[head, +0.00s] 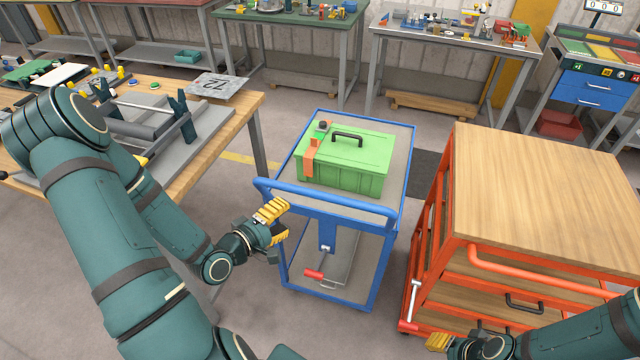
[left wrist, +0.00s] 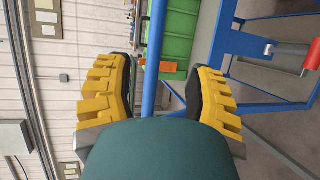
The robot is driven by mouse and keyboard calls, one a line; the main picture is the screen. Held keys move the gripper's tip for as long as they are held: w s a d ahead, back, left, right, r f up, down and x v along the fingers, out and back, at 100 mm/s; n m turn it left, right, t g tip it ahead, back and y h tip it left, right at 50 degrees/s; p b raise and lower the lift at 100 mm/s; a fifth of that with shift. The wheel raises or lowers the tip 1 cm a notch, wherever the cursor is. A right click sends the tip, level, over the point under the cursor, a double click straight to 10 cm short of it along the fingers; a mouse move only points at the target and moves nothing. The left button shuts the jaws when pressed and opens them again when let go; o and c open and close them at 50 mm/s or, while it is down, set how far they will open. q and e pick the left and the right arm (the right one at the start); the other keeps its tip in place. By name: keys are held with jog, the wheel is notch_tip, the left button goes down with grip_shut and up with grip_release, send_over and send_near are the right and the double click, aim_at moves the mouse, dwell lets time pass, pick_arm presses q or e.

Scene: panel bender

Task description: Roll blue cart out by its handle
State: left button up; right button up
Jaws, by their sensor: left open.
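The blue cart (head: 287,270) stands between the workbench and the orange cart. Its blue push handle (head: 330,199) faces me. My left gripper (head: 279,224) is open and empty beside the handle's left end. In the left wrist view, a blue bar (left wrist: 154,62) runs through the gap between the yellow fingers of the left gripper (left wrist: 157,92); I cannot tell if it lies between them or beyond. A green toolbox (head: 345,160) with an orange strap sits on the cart's top. My right gripper (head: 440,342) is at the bottom edge, partly hidden, near the orange cart.
An orange cart with wooden shelves (head: 550,190) stands close on the right. A wooden workbench (head: 235,112) with a fixture is on the left. A red-handled lever (head: 313,274) shows low on the blue cart. Other benches line the back wall. Grey floor is visible in front of the blue cart.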

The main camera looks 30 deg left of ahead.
aim_at(311, 196)
pick_arm(q)
jog(key=x, duration=1.3)
jog(key=shift+w+a+r+b, duration=0.1)
jog(key=shift+w+a+b, duration=0.05)
jog(key=shift+w+b, duration=0.2)
grip_shut()
